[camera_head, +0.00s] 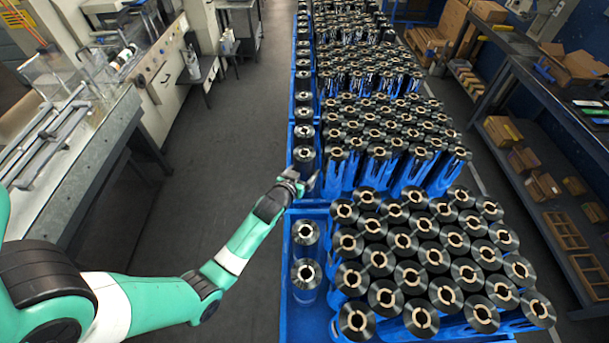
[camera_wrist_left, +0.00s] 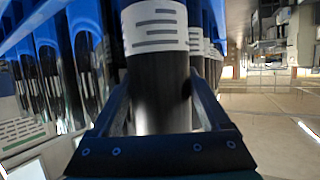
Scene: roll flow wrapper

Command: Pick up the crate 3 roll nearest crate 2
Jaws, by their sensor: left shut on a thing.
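My left gripper (camera_head: 302,180) is low at the left side of the crate row, where the front blue crate meets the one behind it. In the left wrist view the left gripper (camera_wrist_left: 160,100) is shut around a dark roll (camera_wrist_left: 160,72) with a white striped label band, one finger on each side. In the head view a roll (camera_head: 304,157) stands just beyond the gripper, in the left column of the second blue crate (camera_head: 308,201); it appears to be the held one. Whether its base is lifted is hidden. My right gripper is not in view.
The front blue crate (camera_head: 290,318) holds many upright rolls, two of them (camera_head: 306,233) alone in its left column. More filled crates run to the back. A machine (camera_head: 165,65) stands left, shelves (camera_head: 530,110) right. The grey floor (camera_head: 215,150) left of the crates is clear.

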